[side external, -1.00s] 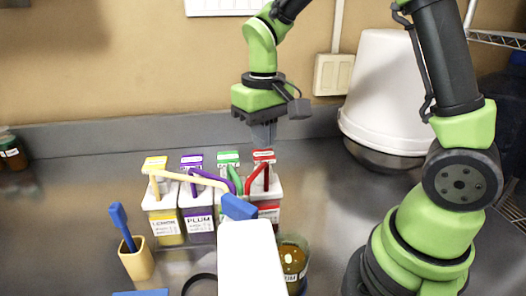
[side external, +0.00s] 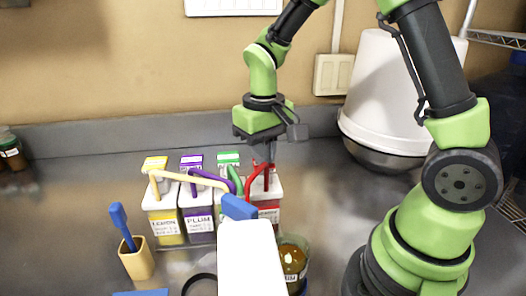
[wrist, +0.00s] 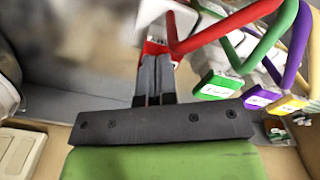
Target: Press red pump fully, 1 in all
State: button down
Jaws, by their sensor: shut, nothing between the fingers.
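The red pump (side external: 257,166) stands at the right end of a row of pump buckets. Its red label plate is largely hidden behind my fingers in the side view, and its red spout angles down to the front. It also shows in the wrist view (wrist: 185,45), right at my fingertips. My gripper (side external: 269,160) is shut and empty, pointing straight down with its tips at the red pump's top and seemingly touching it. The wrist view shows the two fingers (wrist: 154,62) together over the red plate. The red pump's head looks lower than the green one's.
Left of the red pump stand the green pump (side external: 229,158), purple pump (side external: 192,160) and yellow pump (side external: 155,163). In front are a white block-like object (side external: 250,262), a jar (side external: 293,258) and a yellow cup (side external: 138,262) with a blue tool.

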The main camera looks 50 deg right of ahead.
jog(key=shift+r, duration=2.15)
jog(key=shift+r, duration=3)
jog(key=s+a+r+t+y, duration=0.1)
jog(key=s+r+t, duration=0.1)
jog(key=s, duration=0.5)
jog(key=s+a+r+m+t+y, duration=0.1)
jog(key=s+a+r+t, duration=0.1)
jog(key=s+t, duration=0.3)
jog(key=shift+s+a, duration=0.25)
jog(key=shift+s, duration=0.8)
jog(key=shift+r, duration=0.1)
